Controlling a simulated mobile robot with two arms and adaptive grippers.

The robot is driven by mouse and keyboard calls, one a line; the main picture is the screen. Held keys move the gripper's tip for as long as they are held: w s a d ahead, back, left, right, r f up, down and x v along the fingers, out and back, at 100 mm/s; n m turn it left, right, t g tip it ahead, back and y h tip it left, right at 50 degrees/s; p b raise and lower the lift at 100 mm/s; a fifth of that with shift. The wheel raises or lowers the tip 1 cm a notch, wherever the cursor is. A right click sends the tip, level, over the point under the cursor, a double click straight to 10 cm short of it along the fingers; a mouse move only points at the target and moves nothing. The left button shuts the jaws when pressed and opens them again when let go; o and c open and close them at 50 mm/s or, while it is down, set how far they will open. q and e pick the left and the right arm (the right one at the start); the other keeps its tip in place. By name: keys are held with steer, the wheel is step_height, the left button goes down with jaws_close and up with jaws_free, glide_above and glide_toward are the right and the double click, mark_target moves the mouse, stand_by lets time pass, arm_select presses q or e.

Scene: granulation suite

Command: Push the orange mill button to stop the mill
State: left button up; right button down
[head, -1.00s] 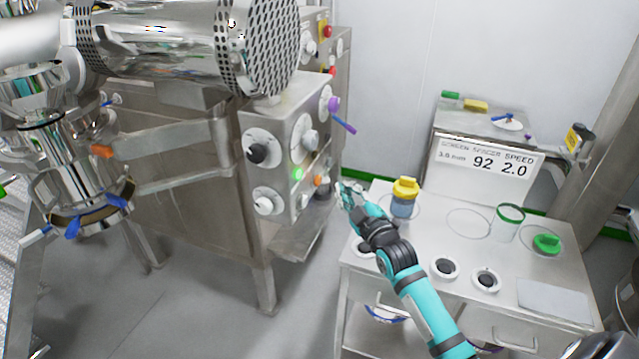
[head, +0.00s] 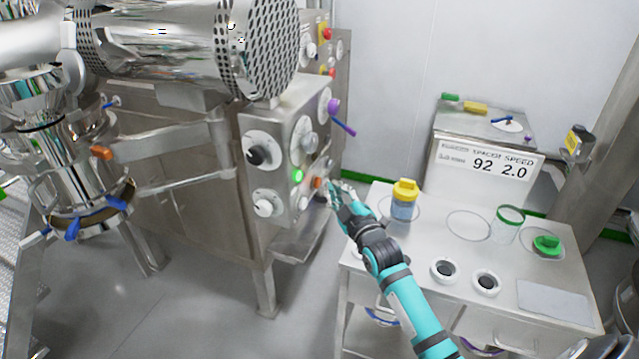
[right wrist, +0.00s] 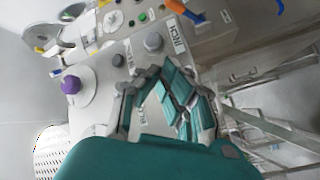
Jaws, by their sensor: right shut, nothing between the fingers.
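The orange mill button (head: 317,182) shows on the front of the steel control panel, beside the lit green button (head: 297,175). My right gripper (head: 333,188) is shut and empty, just right of the orange button in the head view. A small gap shows in that picture, and I cannot tell whether its tips touch the panel. In the right wrist view my closed teal fingers (right wrist: 177,95) lie in front of a panel with a purple knob (right wrist: 70,86) and grey knobs. I cannot tell the orange button for sure there. My left gripper is not in view.
A steel bench (head: 400,280) stands right of the panel, below my right arm. It holds a yellow-lidded jar (head: 404,200), a green-rimmed glass (head: 507,223) and a sign (head: 487,165). Black and white knobs stick out of the panel around the buttons.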

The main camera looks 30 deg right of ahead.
stand_by(0.8)
steer(key=shift+w+a, duration=0.6)
steer(key=shift+w, duration=0.1)
stand_by(0.8)
stand_by(0.4)
steer(key=shift+s+d+p, duration=0.45)
steer(key=shift+s+d, duration=0.15)
steer(key=shift+s, duration=0.15)
steer(key=s+d+p, duration=0.1)
steer(key=s+d, duration=0.2)
steer(key=shift+s+d, duration=0.1)
steer(key=shift+s, duration=0.3)
